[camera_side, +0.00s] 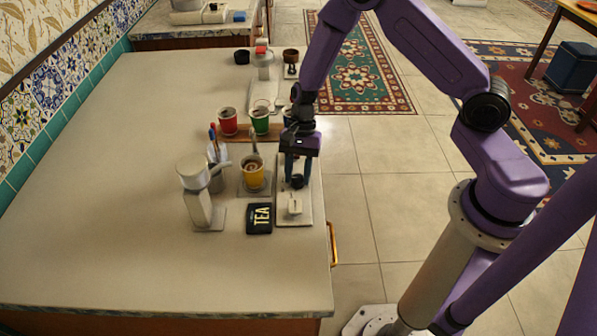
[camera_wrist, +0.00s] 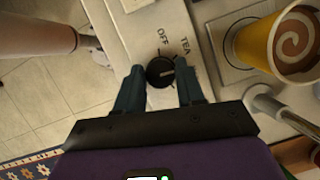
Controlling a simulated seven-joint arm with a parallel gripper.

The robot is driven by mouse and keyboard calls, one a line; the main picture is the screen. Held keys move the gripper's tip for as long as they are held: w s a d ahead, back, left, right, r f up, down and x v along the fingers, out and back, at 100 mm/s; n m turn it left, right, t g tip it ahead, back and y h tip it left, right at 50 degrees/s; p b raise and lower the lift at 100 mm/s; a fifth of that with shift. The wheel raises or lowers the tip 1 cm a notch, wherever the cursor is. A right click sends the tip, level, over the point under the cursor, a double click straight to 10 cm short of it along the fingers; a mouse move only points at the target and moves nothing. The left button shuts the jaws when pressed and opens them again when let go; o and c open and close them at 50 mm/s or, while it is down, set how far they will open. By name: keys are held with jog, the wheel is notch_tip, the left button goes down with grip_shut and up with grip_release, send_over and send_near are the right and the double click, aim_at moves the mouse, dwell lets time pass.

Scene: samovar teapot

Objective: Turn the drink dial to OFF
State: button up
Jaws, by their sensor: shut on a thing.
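The drink dial is a small round black knob (camera_wrist: 160,72) on a pale control panel (camera_wrist: 132,32). The panel is lettered OFF (camera_wrist: 162,37) above the knob and TEA (camera_wrist: 185,46) to the upper right. A thin pale mark on the knob seems to point right in the wrist view, away from OFF; it is small. My gripper (camera_wrist: 161,78) has one blue finger on each side of the knob and is shut on it. In the side view my gripper (camera_side: 297,172) reaches down onto the panel (camera_side: 308,213) at the counter's right edge, with the dark knob (camera_side: 297,182) between its fingers.
A black TEA box (camera_side: 259,219) and pale dispenser (camera_side: 196,196) are nearby. Red (camera_side: 228,122) and green (camera_side: 260,121) cups stand behind. The counter's left is clear.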

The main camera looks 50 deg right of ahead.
jog(key=n+h, duration=0.1)
jog(key=n, duration=0.2)
jog(key=shift+w+a+n+g, duration=0.1)
jog(key=shift+w+n+g, duration=0.05)
jog(key=shift+n+g, duration=0.25)
jog(key=n, duration=0.2)
jog(key=n+h, duration=0.1)
jog(key=n, duration=0.1)
jog(key=shift+a+n+g+h, duration=0.1)
jog(key=shift+n+g+h, duration=0.2)
jog(key=shift+g, duration=0.1)
jog(key=n, duration=0.2)
jog(key=n+h, duration=0.1)
jog(key=n, duration=0.1)
jog(key=shift+a+h, duration=0.1)
jog(key=shift+h, duration=0.2)
jog(key=shift+n+h, duration=0.6)
jog(key=shift+n, duration=1.1)
jog(key=shift+a, duration=0.1)
jog(key=o, duration=1)
jog(key=shift+r, duration=0.1)
jog(key=v, duration=1.7)
jog(key=shift+a+r, duration=0.15)
